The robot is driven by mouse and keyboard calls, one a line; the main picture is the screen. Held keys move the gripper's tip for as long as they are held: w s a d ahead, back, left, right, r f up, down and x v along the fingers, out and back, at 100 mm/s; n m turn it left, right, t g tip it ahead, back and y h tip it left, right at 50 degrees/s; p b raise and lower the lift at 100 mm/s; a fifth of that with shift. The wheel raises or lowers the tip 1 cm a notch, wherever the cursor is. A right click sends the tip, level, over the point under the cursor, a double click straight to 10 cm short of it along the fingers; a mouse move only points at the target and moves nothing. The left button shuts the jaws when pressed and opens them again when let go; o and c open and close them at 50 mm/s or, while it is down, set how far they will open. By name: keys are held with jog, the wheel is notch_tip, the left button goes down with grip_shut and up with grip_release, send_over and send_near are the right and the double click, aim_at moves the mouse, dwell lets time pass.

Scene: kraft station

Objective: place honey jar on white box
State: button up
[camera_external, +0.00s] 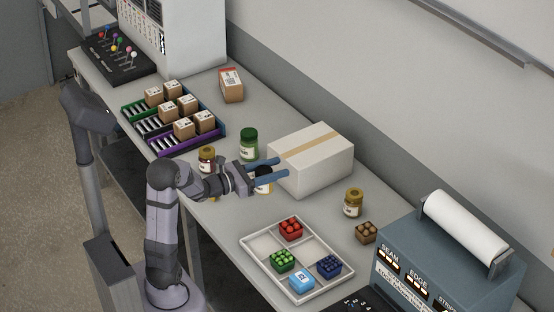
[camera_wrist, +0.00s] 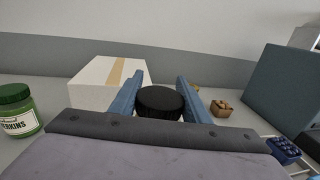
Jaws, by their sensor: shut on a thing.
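The white box (camera_external: 318,165) is closed, with a tan tape strip, and stands on the bench against the back wall side. It also shows at the left in the wrist view (camera_wrist: 90,78). My gripper (camera_external: 281,168) is shut on a jar (camera_external: 263,187) with a pale label and amber contents, apparently the honey jar. Its black lid (camera_wrist: 160,101) shows between the blue fingers in the wrist view. In the external view the fingers partly cover the jar, and the fingertips overlap the box's left side. I cannot tell whether the jar touches the bench.
A green jar (camera_external: 249,145) and a dark red jar (camera_external: 207,159) stand left of the box. A gold-lidded jar (camera_external: 353,202) and a brown block (camera_external: 365,232) stand right. A divided tray (camera_external: 254,262) lies in front, and a label machine (camera_external: 440,262) stands at right.

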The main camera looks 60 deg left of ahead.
notch_tip(320, 180, up, 14)
jog(key=f+p, duration=0.1)
jog(key=p, duration=0.9)
send_over(306, 147)
jog(key=shift+f+p, duration=1.25)
jog(key=shift+f, duration=3.5)
jog(key=shift+f+b, duration=0.2)
jog(key=shift+b, duration=0.1)
jog(key=o, duration=1.3)
jog(key=shift+d, duration=0.1)
jog(key=shift+s+r+p, duration=0.1)
jog(key=shift+r+p, duration=0.1)
jog(key=shift+p, duration=0.1)
